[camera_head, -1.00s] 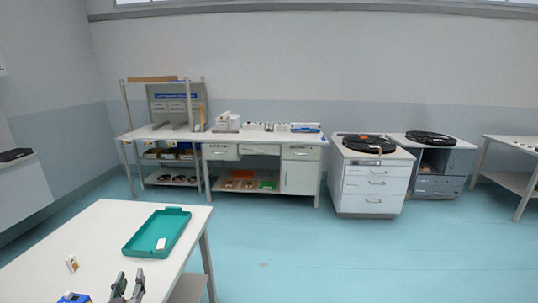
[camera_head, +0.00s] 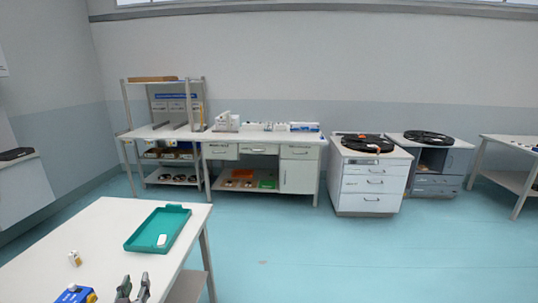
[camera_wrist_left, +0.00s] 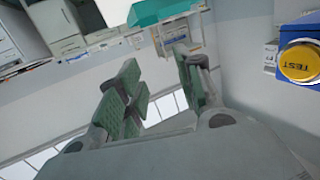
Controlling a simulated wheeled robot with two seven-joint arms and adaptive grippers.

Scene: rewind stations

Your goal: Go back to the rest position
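My left gripper (camera_head: 132,289) shows at the bottom of the head view, over the near edge of the white table (camera_head: 115,224). In the left wrist view its two green-padded fingers (camera_wrist_left: 158,90) stand apart with nothing between them. My right gripper is not in view.
A green tray (camera_head: 140,243) with a small white piece (camera_head: 162,240) lies on the table. A small white-and-yellow item (camera_head: 74,258) and a blue box (camera_head: 75,294) with a yellow TEST button (camera_wrist_left: 300,62) are left of the gripper. Benches and cabinets (camera_head: 368,190) line the far wall; open floor (camera_head: 330,260) lies between.

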